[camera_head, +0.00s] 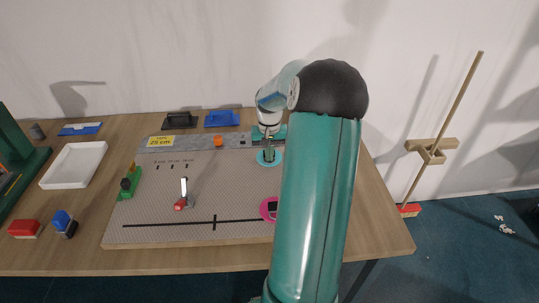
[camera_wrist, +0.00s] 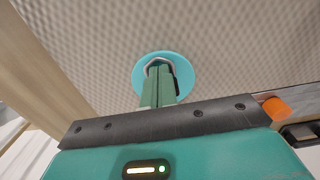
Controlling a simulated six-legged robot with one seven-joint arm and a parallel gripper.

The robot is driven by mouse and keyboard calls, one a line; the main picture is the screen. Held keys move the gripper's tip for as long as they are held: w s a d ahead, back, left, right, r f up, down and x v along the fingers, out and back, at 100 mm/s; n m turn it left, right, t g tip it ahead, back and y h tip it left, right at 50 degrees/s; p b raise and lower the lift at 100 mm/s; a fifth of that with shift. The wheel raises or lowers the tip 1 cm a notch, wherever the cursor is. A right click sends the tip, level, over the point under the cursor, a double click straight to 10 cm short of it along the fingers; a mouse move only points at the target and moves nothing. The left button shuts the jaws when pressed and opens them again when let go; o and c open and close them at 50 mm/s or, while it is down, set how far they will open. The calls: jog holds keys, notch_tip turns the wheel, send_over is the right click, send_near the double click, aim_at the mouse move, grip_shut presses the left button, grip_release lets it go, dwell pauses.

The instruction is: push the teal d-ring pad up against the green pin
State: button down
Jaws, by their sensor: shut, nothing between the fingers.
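The teal d-ring pad (camera_head: 268,162) is a flat round disc on the grey textured board, toward its back right. In the wrist view the pad (camera_wrist: 187,72) is directly at my fingertips, with a pale ring at its middle. My gripper (camera_head: 268,150) is over the pad. In the wrist view its green fingers (camera_wrist: 158,72) are together at the ring, with nothing seen between them; I cannot tell whether they touch it. I cannot make out a green pin for certain; my arm hides part of the board's right side.
A grey rail (camera_head: 190,143) with an orange piece (camera_head: 218,141) runs along the board's back. A pink pad (camera_head: 267,208) is partly behind my arm. A red-tipped lever (camera_head: 181,203) and a green bracket (camera_head: 129,185) stand left. The board's middle is mostly clear.

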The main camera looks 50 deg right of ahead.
jog(key=shift+w+d, duration=1.1)
jog(key=shift+d, duration=0.1)
jog(key=shift+s+a, duration=0.1)
